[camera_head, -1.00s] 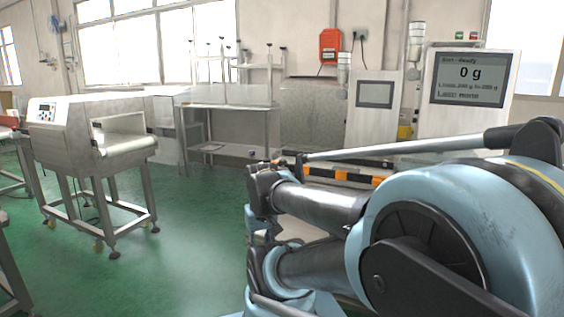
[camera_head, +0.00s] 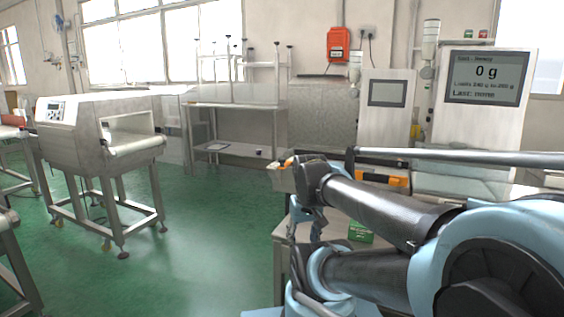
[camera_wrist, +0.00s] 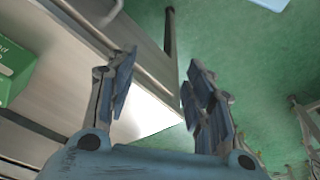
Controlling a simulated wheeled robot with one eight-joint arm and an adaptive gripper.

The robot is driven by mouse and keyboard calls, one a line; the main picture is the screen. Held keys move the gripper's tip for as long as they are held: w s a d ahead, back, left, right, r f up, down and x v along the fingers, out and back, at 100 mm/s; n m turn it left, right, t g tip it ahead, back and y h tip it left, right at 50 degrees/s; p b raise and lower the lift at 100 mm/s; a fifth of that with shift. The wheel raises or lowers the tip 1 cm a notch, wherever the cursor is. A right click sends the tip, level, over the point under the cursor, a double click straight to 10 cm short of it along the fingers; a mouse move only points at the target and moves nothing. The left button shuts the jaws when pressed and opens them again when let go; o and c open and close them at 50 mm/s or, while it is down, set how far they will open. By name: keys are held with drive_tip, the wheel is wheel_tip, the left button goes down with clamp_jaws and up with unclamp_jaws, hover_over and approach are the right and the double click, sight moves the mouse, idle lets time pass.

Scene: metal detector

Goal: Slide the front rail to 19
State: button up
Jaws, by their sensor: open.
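My gripper (camera_wrist: 160,82) is open and empty in the wrist view, its two blue-grey fingers spread apart. Between and beyond them are the edge of a pale metal conveyor or table (camera_wrist: 75,85) and the green floor. I cannot pick out the front rail or a scale with 19 for certain. In the head view my dark and blue arm links cover much of the metal bench (camera_head: 282,235) at the right, and the gripper's fingers cannot be made out there. An orange-tipped part (camera_head: 285,162) shows at the bench's far left end.
A green box (camera_head: 360,231) lies on the bench and shows in the wrist view (camera_wrist: 12,65). A display (camera_head: 486,76) reads 0 g. A metal detector (camera_head: 80,125) on legs stands left. A steel table (camera_head: 240,105) is behind. Green floor is free between.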

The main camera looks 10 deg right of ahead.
drive_tip(key=w+r, duration=1.1)
drive_tip(key=r, duration=0.2)
wheel_tip(320, 180, up, 18)
drive_tip(key=n+g, duration=0.2)
hover_over(282, 159)
drive_tip(key=f, duration=1.7)
drive_tip(key=shift+w+f, duration=0.4)
